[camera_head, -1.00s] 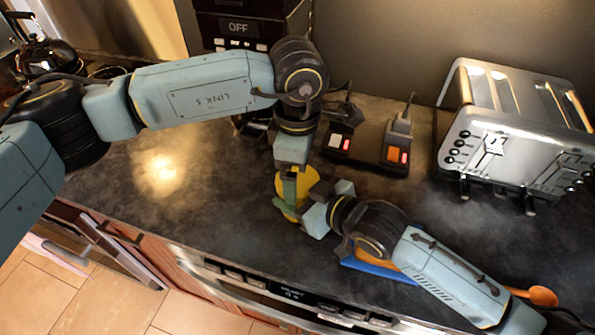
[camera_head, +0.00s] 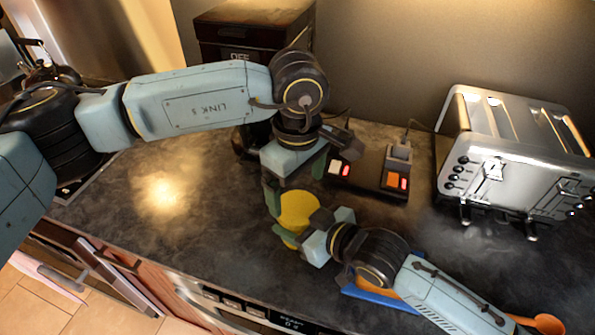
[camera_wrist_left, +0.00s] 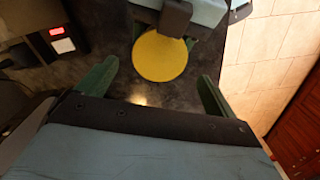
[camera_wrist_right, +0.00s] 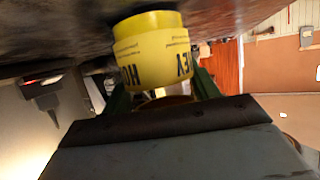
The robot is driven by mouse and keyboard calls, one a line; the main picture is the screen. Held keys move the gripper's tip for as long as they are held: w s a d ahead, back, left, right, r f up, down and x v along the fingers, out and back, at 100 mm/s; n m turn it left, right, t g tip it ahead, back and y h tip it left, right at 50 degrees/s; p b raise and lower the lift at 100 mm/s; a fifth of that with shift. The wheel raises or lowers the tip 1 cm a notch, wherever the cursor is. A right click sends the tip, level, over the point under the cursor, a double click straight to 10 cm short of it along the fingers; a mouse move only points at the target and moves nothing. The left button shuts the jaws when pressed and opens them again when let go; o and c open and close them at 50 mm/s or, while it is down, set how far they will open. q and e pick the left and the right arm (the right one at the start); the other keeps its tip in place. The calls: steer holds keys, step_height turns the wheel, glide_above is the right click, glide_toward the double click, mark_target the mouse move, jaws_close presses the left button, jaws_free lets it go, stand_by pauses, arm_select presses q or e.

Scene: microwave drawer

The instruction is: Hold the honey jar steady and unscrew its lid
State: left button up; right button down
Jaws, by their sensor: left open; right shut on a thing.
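The honey jar (camera_wrist_right: 155,60) stands on the counter, with part of its printed name showing in the right wrist view. Its round yellow lid (camera_head: 299,209) sits on top and also shows from above in the left wrist view (camera_wrist_left: 160,56). My right gripper (camera_head: 304,229) is shut on the jar's body from the front right, one green finger on each side. My left gripper (camera_head: 296,184) is open above the lid, its green fingers spread wide of the lid and apart from it. The lid's thread is hidden.
A black switch box (camera_head: 368,172) with lit buttons stands just behind the jar. A silver toaster (camera_head: 515,160) is at the right. A blue item (camera_head: 375,294) lies partly under my right arm. The counter to the left (camera_head: 200,215) is clear.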

mark_target(298, 207)
arm_select(q)
steer(key=shift+f, duration=2.55)
steer(key=c, duration=1)
steer(key=n, duration=0.6)
steer(key=shift+n, duration=0.4)
steer(key=o, duration=1.1)
steer(key=shift+s+r, duration=0.1)
steer(key=shift+r, duration=0.05)
